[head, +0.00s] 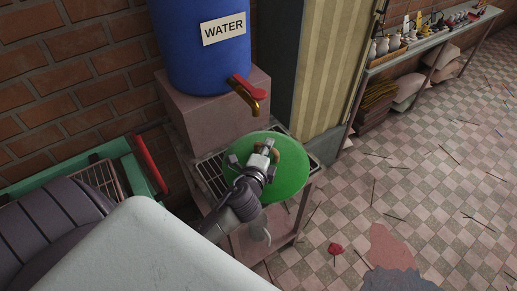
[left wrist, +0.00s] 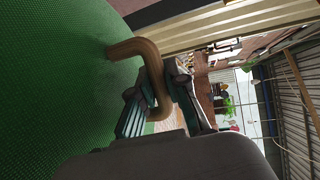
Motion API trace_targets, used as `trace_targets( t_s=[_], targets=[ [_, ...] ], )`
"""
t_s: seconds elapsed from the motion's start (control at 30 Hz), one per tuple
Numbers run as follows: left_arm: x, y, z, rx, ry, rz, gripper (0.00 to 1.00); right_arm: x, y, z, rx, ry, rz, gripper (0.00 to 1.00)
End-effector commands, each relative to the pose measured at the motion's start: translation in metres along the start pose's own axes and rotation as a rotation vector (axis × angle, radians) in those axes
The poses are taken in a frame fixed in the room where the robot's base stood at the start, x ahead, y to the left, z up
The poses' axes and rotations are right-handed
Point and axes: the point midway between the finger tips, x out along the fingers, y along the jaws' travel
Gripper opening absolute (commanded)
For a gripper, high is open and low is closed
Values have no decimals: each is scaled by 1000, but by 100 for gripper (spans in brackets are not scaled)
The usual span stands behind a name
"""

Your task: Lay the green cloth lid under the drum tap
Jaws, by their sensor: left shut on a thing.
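The green cloth lid (head: 289,183) is a round disc with a curved brown handle (left wrist: 135,47). My left gripper (head: 264,156) is shut on this handle. In the left wrist view the two fingers (left wrist: 163,98) stand on either side of the handle, and the woven green lid (left wrist: 50,80) fills the left side. In the head view the lid appears just below and slightly right of the drum tap (head: 246,96), over a metal grate (head: 213,174). I cannot tell whether it touches the grate. The tap has a red lever and sits on the blue drum (head: 200,55) labelled WATER. My right gripper is out of view.
The drum stands on a pinkish block (head: 205,120) against a brick wall. A green frame with a red bar (head: 149,163) is at the left. A shelf with jars and tools (head: 425,38) is at the back right. The tiled floor (head: 420,170) has scattered sticks and stains.

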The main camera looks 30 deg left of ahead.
Motion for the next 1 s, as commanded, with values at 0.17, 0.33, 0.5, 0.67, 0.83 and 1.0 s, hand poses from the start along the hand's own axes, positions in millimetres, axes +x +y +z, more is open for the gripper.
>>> trace_targets(
  t_s=[0.17, 0.33, 0.5, 0.67, 0.83, 1.0],
  targets=[
    [32, 18, 27, 4, -2, -1, 0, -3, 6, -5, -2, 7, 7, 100],
    [49, 29, 40, 1, 0, -1, 0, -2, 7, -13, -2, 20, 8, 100],
    [54, 45, 42, -2, 0, 1, 0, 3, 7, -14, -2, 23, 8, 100],
    [58, 67, 40, -2, 1, 0, 0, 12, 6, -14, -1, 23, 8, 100],
    [59, 70, 40, 0, 2, -2, 0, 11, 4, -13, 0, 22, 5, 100],
    [59, 70, 40, 0, 2, -1, 0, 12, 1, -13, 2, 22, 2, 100]
  ],
)
